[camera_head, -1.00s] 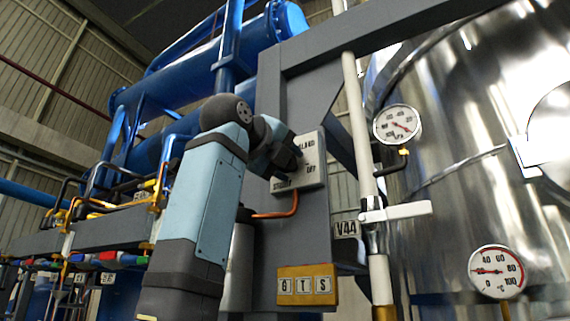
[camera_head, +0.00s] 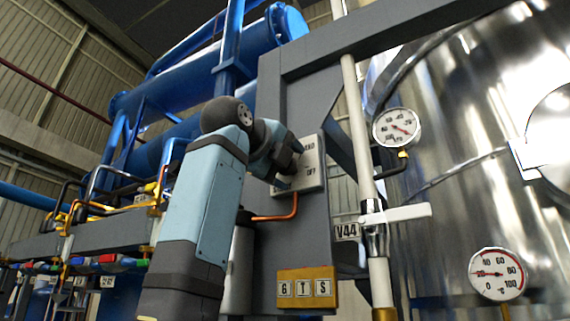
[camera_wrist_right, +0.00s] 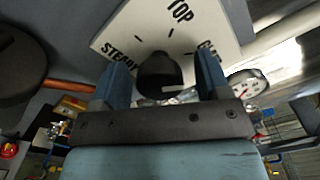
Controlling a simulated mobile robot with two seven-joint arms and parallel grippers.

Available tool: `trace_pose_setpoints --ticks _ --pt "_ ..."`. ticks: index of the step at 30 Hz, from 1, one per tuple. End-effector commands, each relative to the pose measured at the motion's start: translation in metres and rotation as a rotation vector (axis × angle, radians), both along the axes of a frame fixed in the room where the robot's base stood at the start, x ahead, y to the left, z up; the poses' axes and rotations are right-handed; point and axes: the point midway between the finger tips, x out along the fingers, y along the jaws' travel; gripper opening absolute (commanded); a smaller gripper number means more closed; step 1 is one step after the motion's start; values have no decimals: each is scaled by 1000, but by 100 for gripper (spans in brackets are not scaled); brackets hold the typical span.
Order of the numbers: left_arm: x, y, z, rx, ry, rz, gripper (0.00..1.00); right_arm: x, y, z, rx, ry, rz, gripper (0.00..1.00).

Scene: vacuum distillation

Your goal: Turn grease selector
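The grease selector is a pale plate (camera_head: 312,172) on a grey upright in the head view, partly hidden by my right gripper (camera_head: 288,168). In the right wrist view the plate (camera_wrist_right: 205,32) carries black lettering that includes "STEADY" and "TOP", with short tick marks. Its round black knob (camera_wrist_right: 158,72) has a light pointer mark. My right gripper (camera_wrist_right: 163,66) is open, with one finger on each side of the knob and a visible gap on both sides. My left gripper is not in view.
An orange cable (camera_head: 285,214) runs below the plate. To the right are a pale vertical pipe (camera_head: 360,130), a white valve lever (camera_head: 405,212), the V44 label (camera_head: 346,231) and two gauges (camera_head: 397,127) on a shiny vessel.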

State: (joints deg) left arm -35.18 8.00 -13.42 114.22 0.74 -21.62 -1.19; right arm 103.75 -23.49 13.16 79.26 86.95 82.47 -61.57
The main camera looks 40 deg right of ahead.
Motion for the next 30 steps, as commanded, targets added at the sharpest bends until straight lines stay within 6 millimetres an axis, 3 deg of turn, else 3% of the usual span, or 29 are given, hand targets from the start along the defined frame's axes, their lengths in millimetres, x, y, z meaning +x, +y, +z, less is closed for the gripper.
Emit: trace_pose_setpoints --ticks 11,24,30 --pt "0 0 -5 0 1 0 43 -5 11 -1 0 -1 1 70" --pt "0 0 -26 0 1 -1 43 -41 98 -1 -1 -2 -1 70" --pt "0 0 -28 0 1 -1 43 -51 122 0 -1 -1 0 70"
